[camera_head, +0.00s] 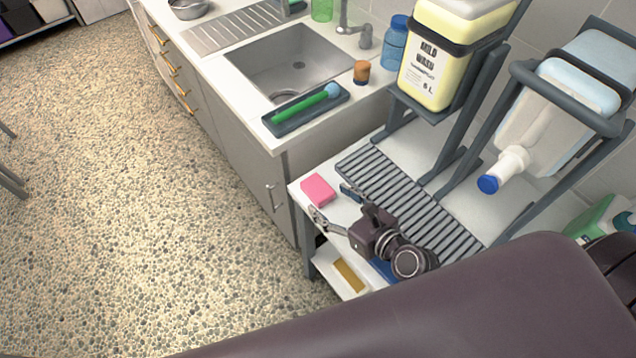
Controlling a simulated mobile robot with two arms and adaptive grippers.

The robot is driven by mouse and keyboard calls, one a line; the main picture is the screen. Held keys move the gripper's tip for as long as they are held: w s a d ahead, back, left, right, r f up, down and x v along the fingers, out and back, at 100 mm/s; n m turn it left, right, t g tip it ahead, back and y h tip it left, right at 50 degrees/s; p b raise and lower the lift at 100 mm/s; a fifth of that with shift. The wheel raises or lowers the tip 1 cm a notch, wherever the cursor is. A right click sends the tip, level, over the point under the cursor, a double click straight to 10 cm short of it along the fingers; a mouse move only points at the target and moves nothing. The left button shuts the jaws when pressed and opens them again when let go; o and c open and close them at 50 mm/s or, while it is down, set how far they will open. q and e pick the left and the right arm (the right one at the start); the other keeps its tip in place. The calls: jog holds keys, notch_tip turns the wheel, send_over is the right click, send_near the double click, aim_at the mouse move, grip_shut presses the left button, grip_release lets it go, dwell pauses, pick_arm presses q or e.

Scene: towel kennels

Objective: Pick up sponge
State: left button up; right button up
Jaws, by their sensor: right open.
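A pink sponge (318,190) lies flat on the white top of a small side table (301,186), near its front left corner. My right gripper (334,204) is open, with one finger on each side of the space just right of and below the sponge. The fingertips point up and left toward the sponge, and nothing is between them. I cannot tell how high they are above the table. My left gripper does not show.
A slatted grey drain mat (408,200) lies right of the sponge. Racks hold a yellow "Mild Wash" container (436,60) and a tilted clear bottle (560,100) with a blue cap. A sink counter (330,135) with a brush tray (306,110) adjoins. Open floor lies left.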

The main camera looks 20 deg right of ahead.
aim_at(322, 192)
jog(key=shift+x, duration=1.25)
jog(key=x, duration=0.4)
jog(key=shift+d+r+p, duration=0.15)
jog(key=shift+p, duration=0.2)
jog(key=shift+w, duration=0.15)
jog(key=shift+c, duration=0.9)
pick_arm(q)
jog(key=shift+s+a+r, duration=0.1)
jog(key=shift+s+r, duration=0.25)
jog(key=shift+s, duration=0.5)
pick_arm(e)
jog(key=c, duration=0.7)
jog(key=shift+o, duration=0.2)
